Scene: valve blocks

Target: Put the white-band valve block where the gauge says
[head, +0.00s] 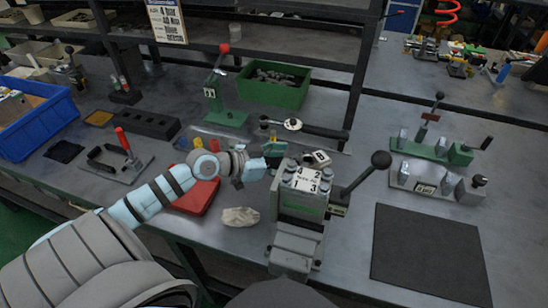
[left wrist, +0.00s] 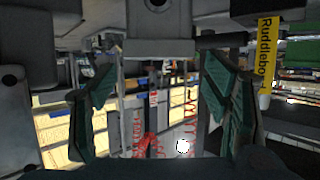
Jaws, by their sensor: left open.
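I cannot make out a valve block with a white band for certain. A small white-faced piece with a dark mark (head: 316,157) sits just behind the grey fixture (head: 298,212), whose top plate (head: 307,179) carries the numbers 4, 2, 1 and 3. A round white dial (head: 292,124) sits on a black-handled tool behind it; its reading is too small to tell. My left gripper (head: 266,160) is just left of the fixture's top, above the bench. Its teal fingers stand apart with nothing between them in the left wrist view (left wrist: 160,112). My right gripper is not in view.
The fixture's black-knobbed lever (head: 366,176) sticks out right. A green bin (head: 274,83), blue bin (head: 38,122) and clamps (head: 432,145) stand around. A dark mat (head: 428,252) lies bare.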

